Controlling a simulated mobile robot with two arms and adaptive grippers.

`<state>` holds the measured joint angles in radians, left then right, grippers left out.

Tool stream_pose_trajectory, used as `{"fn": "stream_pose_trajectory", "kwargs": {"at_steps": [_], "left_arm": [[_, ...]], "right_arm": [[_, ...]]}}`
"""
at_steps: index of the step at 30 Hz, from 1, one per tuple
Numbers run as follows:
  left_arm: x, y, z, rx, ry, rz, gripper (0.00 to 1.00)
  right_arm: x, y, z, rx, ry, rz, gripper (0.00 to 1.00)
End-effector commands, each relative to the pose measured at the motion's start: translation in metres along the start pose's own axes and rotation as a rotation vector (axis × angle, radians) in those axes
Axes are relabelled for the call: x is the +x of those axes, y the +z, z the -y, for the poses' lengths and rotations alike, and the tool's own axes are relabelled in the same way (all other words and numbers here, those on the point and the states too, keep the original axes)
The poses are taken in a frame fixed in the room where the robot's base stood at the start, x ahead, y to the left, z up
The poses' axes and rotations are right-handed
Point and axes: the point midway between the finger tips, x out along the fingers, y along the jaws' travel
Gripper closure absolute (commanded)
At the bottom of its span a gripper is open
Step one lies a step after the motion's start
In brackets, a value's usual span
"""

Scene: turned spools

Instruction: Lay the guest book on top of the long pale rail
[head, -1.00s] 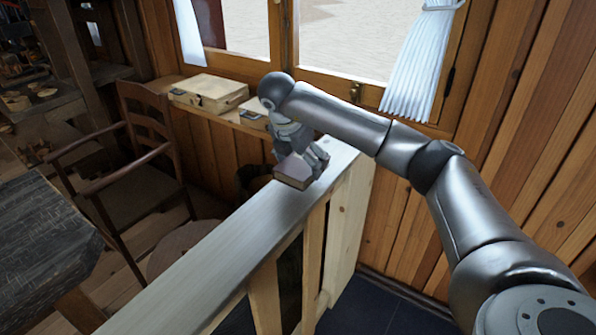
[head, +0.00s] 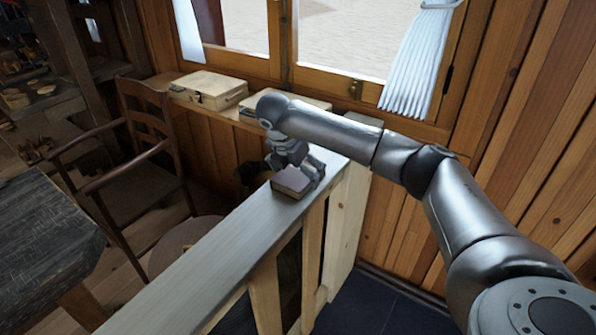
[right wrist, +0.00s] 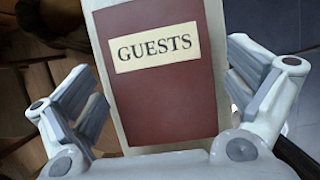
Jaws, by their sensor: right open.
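The guest book (right wrist: 163,95), dark red with a pale label reading GUESTS, lies flat on the long pale rail (head: 205,262). In the head view the book (head: 291,183) is near the rail's far end. My right gripper (head: 302,172) is just above and behind the book. In the right wrist view its fingers (right wrist: 165,100) are spread wide on both sides of the book, with gaps between them and its edges. My left gripper is not in view.
A wooden armchair (head: 130,175) and a dark table (head: 40,235) stand left of the rail. Wooden cases (head: 208,90) lie on the window sill behind. A plank wall (head: 500,150) is close on the right. The rail's near stretch is bare.

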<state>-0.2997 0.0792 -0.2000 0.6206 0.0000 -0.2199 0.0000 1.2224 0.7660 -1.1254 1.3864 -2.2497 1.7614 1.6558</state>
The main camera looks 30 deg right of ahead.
Motion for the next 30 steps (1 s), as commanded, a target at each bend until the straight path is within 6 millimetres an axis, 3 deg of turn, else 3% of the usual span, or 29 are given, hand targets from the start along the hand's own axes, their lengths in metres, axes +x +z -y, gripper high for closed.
{"fn": "stream_pose_trajectory", "kwargs": {"at_steps": [11,24,30], "left_arm": [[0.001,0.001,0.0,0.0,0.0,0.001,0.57],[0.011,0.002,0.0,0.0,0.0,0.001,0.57],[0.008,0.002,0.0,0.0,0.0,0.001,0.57]], "right_arm": [[-0.011,0.001,-0.001,0.0,0.004,0.0,0.0],[-0.101,0.002,-0.001,0.0,0.004,0.002,0.0],[-0.119,0.001,0.0,-0.001,0.001,0.001,0.0]]}}
